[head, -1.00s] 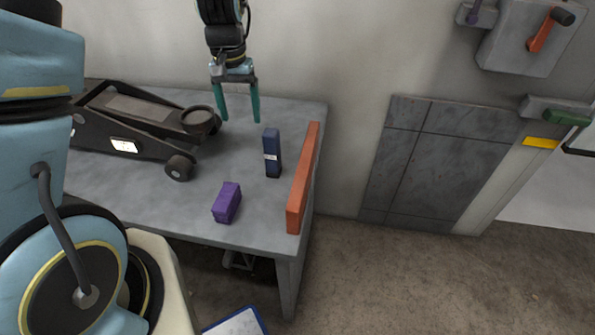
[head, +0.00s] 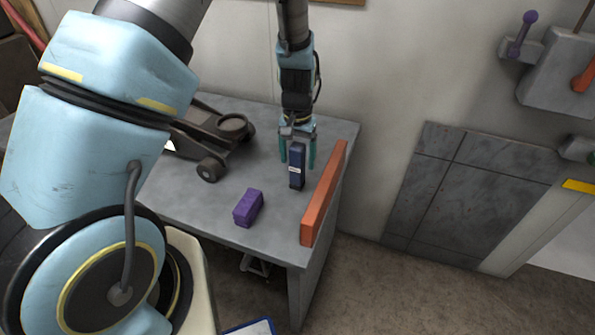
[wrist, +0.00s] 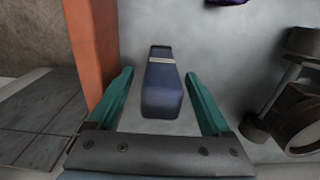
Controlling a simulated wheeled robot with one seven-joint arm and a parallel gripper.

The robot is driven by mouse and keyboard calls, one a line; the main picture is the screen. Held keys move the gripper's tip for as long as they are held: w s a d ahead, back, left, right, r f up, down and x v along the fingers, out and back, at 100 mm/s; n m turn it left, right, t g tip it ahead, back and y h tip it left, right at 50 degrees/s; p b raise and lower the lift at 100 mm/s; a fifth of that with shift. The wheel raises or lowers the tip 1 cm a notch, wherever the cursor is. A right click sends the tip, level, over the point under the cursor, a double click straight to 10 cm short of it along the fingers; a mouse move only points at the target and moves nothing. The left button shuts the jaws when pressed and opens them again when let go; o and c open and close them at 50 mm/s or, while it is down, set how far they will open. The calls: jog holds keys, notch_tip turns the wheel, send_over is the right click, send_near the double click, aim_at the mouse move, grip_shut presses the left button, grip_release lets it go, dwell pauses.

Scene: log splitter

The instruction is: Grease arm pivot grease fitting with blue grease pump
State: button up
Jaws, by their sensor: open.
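The blue grease pump (head: 297,167) is a dark blue upright block with a pale band, standing on the grey table near its right end. In the wrist view the pump (wrist: 161,88) lies between the two teal fingers, with a gap on each side. My gripper (head: 298,158) is open and points down around the pump, one finger to each side; in the wrist view the fingers (wrist: 160,98) do not touch it. I cannot make out an arm pivot grease fitting in these views.
An orange bar (head: 324,195) stands along the table's right edge, close to the gripper. A purple block (head: 248,208) lies to the left on the table (head: 190,200). A dark floor jack (head: 208,150) is further left. A wall box with levers (head: 560,75) is at upper right.

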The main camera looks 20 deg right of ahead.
aim_at(297, 165)
jog(key=shift+w+f+p, duration=0.1)
jog(key=shift+f+p, duration=0.35)
jog(key=shift+f, duration=1.15)
jog(key=shift+c, duration=0.4)
grip_shut()
